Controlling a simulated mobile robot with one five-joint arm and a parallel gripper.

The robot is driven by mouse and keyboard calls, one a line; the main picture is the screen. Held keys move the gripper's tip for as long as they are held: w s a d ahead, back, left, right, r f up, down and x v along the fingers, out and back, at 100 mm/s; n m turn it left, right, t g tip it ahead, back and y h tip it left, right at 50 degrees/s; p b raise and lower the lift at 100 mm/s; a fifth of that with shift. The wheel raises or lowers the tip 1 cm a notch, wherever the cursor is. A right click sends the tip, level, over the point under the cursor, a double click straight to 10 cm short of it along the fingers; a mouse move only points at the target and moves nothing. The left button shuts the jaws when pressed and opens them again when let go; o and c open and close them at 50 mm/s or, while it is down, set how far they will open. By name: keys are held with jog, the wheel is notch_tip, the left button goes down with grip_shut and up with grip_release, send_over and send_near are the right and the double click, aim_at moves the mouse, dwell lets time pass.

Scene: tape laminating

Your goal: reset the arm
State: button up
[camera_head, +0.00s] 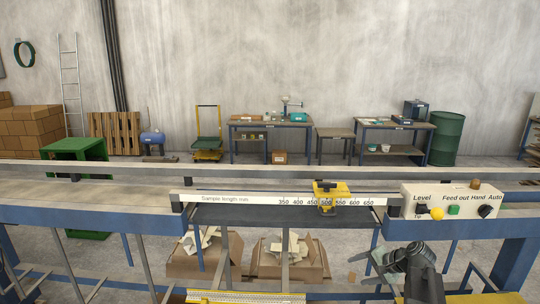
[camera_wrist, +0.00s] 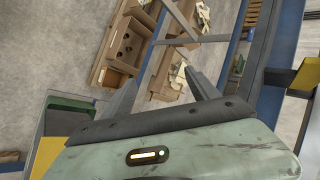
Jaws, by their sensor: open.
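My gripper (camera_head: 369,264) is at the lower right of the head view, below the front rail and the control panel. Its two fingers point left. In the wrist view my gripper (camera_wrist: 164,74) shows two dark fingers spread apart with nothing between them. Beyond the fingers are the floor, the blue frame and cardboard boxes. The fingers appear clear of these things. The pale green wrist housing fills the bottom of that view.
A control panel (camera_head: 450,202) with a yellow knob stands above my arm. A yellow slider (camera_head: 325,194) sits on the length scale (camera_head: 240,198). Open cardboard boxes (camera_head: 290,262) with scraps stand under the line; they also show in the wrist view (camera_wrist: 122,50). Blue legs and bars cross nearby.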

jog(key=s+a+f+n+g+h, duration=0.2)
jog(key=s+a+f+n+g, duration=0.1)
jog(key=s+a, duration=0.5)
jog(key=s+a+f+n+g+h+b, duration=0.1)
jog(key=s+a+f+n+g+h, duration=0.2)
jog(key=s+a+n, duration=0.4)
notch_tip(320, 180, down, 2)
jog(key=shift+s+a+f+g+h, duration=0.1)
jog(key=shift+s+a+g+h, duration=0.3)
jog(key=shift+a, duration=0.6)
